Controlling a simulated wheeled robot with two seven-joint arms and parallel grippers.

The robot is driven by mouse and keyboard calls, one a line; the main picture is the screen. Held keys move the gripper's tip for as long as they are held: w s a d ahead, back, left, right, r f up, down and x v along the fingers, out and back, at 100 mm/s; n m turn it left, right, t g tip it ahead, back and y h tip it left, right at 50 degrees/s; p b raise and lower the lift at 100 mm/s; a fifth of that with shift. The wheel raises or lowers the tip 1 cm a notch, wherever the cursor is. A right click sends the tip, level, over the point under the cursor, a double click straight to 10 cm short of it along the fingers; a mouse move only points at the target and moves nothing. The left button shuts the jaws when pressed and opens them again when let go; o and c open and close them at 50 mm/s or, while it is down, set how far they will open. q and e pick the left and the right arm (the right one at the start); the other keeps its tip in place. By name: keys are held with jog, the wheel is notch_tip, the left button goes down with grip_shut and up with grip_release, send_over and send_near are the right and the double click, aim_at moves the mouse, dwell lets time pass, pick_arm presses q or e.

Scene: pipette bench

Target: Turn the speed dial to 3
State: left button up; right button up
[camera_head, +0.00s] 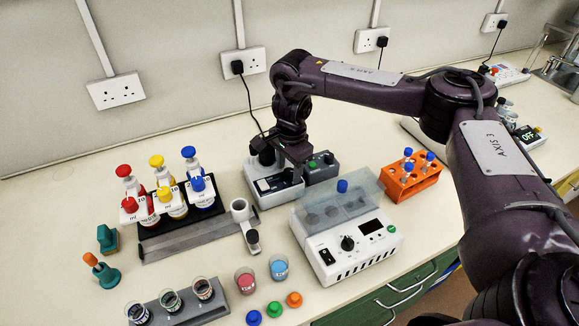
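A small white and dark grey device (272,192) stands against the back of the bench, with a black round top (262,152). My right gripper (297,176) points down at its right side, close to or touching it. The fingers are small and dark, so their gap cannot be made out, and any dial under them is hidden. A larger white box (345,262) in front carries a black pointer knob (347,243), a small display (371,226) and a green button. I cannot read a number at either device. My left gripper is not in view.
A dark grey box (321,169) with a green button stands right beside my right gripper. An orange tube rack (412,181) is to the right. Bottles with red, yellow and blue tops (203,190) stand left.

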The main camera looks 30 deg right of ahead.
aim_at(290, 172)
jog(key=r, duration=0.7)
jog(key=shift+s+r, duration=0.2)
jog(key=shift+r, duration=0.2)
dwell(0.3)
